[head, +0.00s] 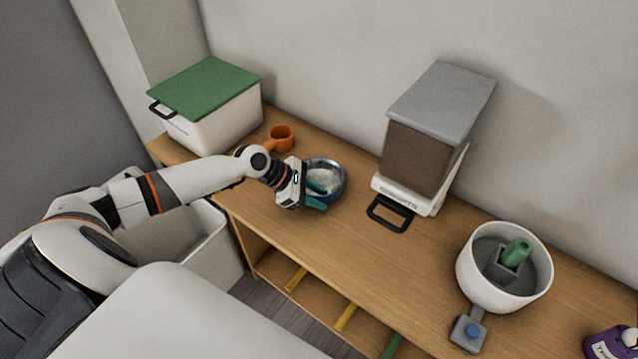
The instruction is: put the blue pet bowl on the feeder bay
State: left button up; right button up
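The blue pet bowl (340,185) stands upright on the wooden counter, left of the middle of the head view, with a blue rim and a pale grey inside. My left gripper (317,196) is at the bowl's near left side. Its two teal fingers are apart, one over the inside of the bowl and one outside the near rim. Contact with the rim cannot be made out. The feeder (425,155), with a grey lid and brown contents, stands to the right. A black U-shaped frame (390,213), apparently the feeder bay, juts from its white base and is empty. My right gripper is not in view.
A white bin with a green lid (208,86) is at the back left. A white round tub (504,300) with a green piece inside stands right. A purple item (612,342) is at the right edge. Counter between bowl and feeder is clear.

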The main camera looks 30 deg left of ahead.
pick_arm(q)
grip_shut()
